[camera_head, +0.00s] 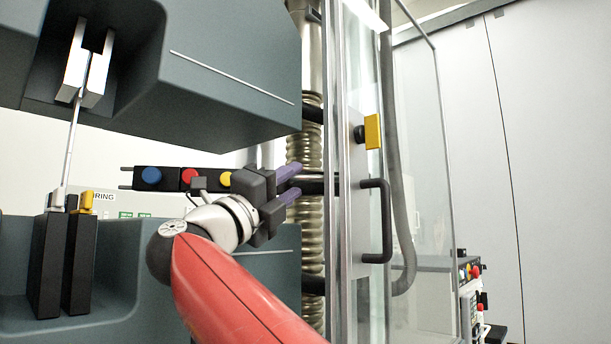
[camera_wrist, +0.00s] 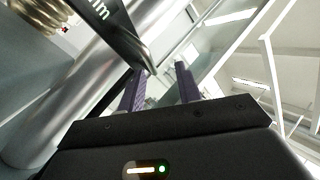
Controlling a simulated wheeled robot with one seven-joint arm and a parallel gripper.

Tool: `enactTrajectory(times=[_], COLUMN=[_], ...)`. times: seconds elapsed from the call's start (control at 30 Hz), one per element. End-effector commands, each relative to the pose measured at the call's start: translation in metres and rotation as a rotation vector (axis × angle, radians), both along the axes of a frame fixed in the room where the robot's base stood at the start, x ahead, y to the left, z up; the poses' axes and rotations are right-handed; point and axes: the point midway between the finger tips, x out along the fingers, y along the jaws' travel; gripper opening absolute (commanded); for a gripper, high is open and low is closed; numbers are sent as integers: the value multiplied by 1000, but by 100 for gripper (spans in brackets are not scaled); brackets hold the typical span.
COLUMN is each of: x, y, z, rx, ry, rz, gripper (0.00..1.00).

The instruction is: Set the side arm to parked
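A dark horizontal bar with blue, red and yellow round knobs (camera_head: 189,178), which looks like the side arm, reaches left across the front of the machine in the head view. My gripper (camera_head: 292,184) is in front of its right part and hides some of it. The two purple fingers are apart, pointing right toward the column. In the wrist view, the fingers (camera_wrist: 161,78) also stand apart. A black bar with white lettering (camera_wrist: 112,27) ends close to the left fingertip. I cannot tell whether they touch. Nothing is clearly held between the fingers.
A clear guard door with a black handle (camera_head: 377,221) and a yellow block (camera_head: 372,131) stands right of my gripper. A ribbed column (camera_head: 312,240) is behind the fingertips. The upper grip (camera_head: 85,70) holds a thin rod above dark lower jaws (camera_head: 47,265).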

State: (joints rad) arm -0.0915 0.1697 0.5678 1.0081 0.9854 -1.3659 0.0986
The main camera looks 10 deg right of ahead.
Motion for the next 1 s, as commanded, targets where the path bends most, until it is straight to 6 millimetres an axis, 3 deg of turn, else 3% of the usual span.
enactTrajectory(times=[0.2, 0.6, 1.0], x=[8, 39, 46], y=[-16, -60, -69], z=[-5, 18, 21], rx=[89, 88, 87], ry=[101, 99, 99], rz=[-1, -3, -1], gripper=[34, 34, 34])
